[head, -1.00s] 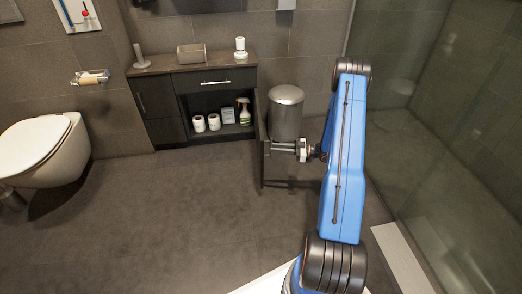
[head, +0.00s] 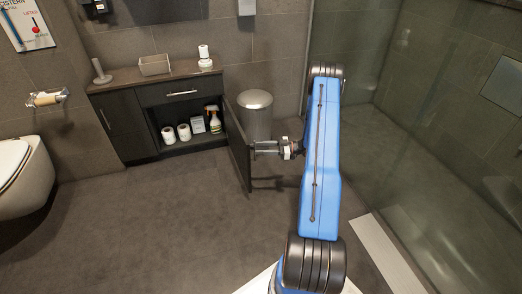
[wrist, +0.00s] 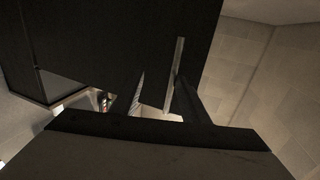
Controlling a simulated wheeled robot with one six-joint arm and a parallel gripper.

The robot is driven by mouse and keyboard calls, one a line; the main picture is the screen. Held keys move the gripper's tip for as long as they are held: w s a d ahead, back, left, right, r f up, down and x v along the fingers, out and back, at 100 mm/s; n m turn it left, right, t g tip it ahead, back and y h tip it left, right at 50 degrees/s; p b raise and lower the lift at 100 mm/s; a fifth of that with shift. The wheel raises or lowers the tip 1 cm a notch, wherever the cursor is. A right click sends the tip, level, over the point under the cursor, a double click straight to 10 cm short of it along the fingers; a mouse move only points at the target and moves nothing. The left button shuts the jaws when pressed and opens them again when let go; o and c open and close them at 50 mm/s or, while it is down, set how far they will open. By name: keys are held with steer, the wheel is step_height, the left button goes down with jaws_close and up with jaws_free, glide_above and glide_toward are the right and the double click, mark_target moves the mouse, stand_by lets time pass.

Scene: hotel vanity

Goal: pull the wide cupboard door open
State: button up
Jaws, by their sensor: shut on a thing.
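The wide cupboard door (head: 238,146) stands swung out from the dark vanity (head: 150,109), its face turned toward the right. The opened compartment shows behind it. My gripper (head: 268,147) is at the right side of the door, level with its middle, and is shut on the door's handle. In the wrist view the dark door (wrist: 115,40) fills the upper left. The light handle bar (wrist: 175,70) lies between the dark fingers of my gripper (wrist: 158,100). The exact finger contact is too dark to make out.
Toilet rolls (head: 184,132), a small box (head: 198,125) and a spray bottle (head: 214,120) stand inside the compartment. A metal bin (head: 256,115) stands behind the door, close to my gripper. A toilet (head: 28,185) is at left, a glass shower wall (head: 420,130) at right. Floor in front is clear.

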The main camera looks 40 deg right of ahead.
steer(key=v, duration=1.7)
steer(key=shift+s, duration=0.2)
steer(key=shift+d, duration=0.15)
steer(key=c, duration=0.6)
steer(key=shift+a+m+t, duration=0.25)
steer(key=shift+m+t, duration=0.05)
steer(key=shift+m, duration=0.2)
jaws_close()
steer(key=s+a+m+t+h, duration=0.2)
steer(key=a+m+t+h, duration=0.3)
steer(key=m, duration=0.8)
steer(key=s+a+m+t+h, duration=0.15)
steer(key=m+h, duration=0.45)
steer(key=m, duration=0.7)
steer(key=x, duration=1)
steer(key=shift+r, duration=0.25)
